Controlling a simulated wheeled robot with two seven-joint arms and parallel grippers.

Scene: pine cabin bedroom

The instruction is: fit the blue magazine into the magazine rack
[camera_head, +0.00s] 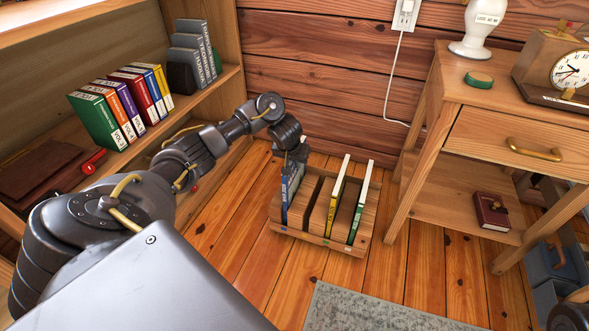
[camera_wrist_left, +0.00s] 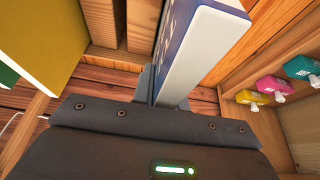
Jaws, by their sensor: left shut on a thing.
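The blue magazine (camera_head: 291,190) stands nearly upright at the left end of the wooden magazine rack (camera_head: 346,247) on the floor. Its lower part is at the leftmost slot; I cannot tell whether its bottom rests on the rack's base. My left gripper (camera_head: 296,158) is shut on its upper edge. In the left wrist view the blue magazine (camera_wrist_left: 178,25) rises from between the fingers (camera_wrist_left: 165,85), its pale edge facing the camera, beside wooden dividers (camera_wrist_left: 140,25). My right gripper is not discernible.
The rack also holds a yellow magazine (camera_head: 335,204) and a green one (camera_head: 359,208), with an empty slot between blue and yellow. A bookshelf (camera_head: 215,92) stands left, a nightstand (camera_head: 447,125) right. A grey rug (camera_head: 375,312) lies in front.

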